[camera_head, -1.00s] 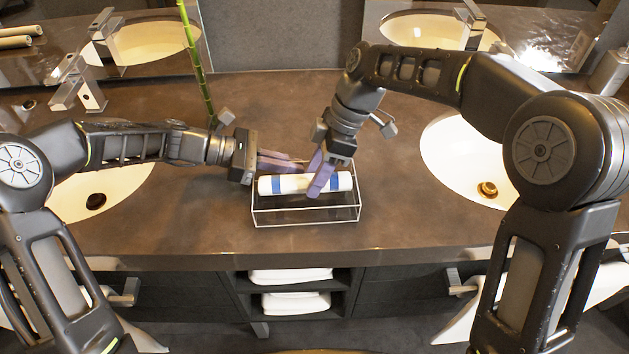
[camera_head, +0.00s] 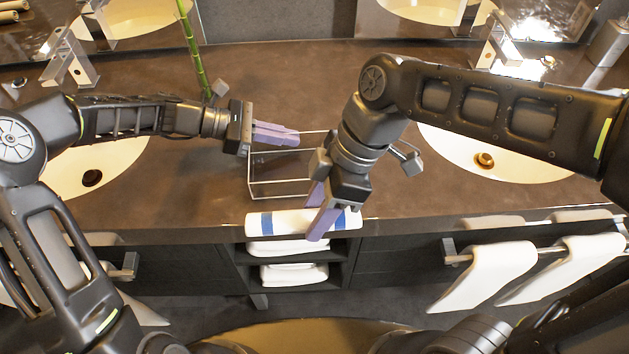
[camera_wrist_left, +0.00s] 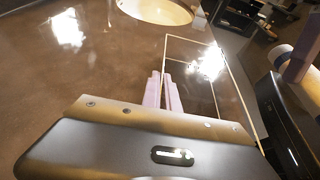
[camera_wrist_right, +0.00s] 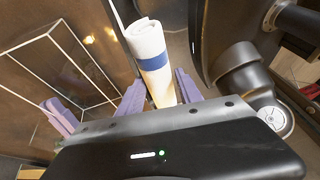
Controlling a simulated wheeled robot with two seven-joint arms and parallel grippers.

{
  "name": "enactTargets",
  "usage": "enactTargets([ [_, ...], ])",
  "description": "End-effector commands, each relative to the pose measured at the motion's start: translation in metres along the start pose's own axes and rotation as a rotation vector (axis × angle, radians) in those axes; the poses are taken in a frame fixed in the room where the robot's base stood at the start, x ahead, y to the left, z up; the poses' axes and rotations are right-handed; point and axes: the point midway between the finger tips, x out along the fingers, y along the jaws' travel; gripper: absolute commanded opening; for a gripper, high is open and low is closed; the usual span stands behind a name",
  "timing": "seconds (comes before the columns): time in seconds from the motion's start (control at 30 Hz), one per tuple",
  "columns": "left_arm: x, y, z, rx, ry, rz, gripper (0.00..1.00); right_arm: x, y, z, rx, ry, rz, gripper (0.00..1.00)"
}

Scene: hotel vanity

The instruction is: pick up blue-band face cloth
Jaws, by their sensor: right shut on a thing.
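The blue-band face cloth (camera_head: 283,223) is a white roll with blue bands. My right gripper (camera_head: 316,220) is shut on it near its right end. The roll lies crosswise in front of the clear box, at the counter's front edge in the head view. In the right wrist view the cloth (camera_wrist_right: 147,40) sits between the two purple fingers. The clear box (camera_head: 250,178) has white edges and looks empty. My left gripper (camera_head: 297,135) has its fingers together with nothing between them, over the box's back left part. The left wrist view shows the fingers (camera_wrist_left: 162,88) side by side.
Sinks lie left (camera_head: 95,178) and right (camera_head: 485,160) of the box. A green bamboo stalk (camera_head: 190,45) stands behind my left gripper. Folded white towels (camera_head: 290,273) fill the shelf below the counter. White towels (camera_head: 485,272) hang on a rail at the right.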

Motion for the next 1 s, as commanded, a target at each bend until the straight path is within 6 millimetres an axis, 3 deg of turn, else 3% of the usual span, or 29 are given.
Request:
enactTargets([
  [0.17, 0.0000, 0.0001, 0.0003, 0.000, 0.000, 0.000, 0.00, 0.0013, -0.0079, 0.0003, 0.001, 0.000, 0.000, 0.03],
  [0.7, -0.0001, 0.0003, 0.0004, 0.000, 0.000, 0.001, 0.00, 0.0014, -0.0078, 0.0002, 0.000, 0.000, -0.001, 0.03],
  [1.0, -0.0001, 0.0002, 0.0002, 0.000, 0.000, 0.001, 0.27, 0.0014, -0.0077, 0.0002, 0.000, 0.000, -0.001, 0.03],
])
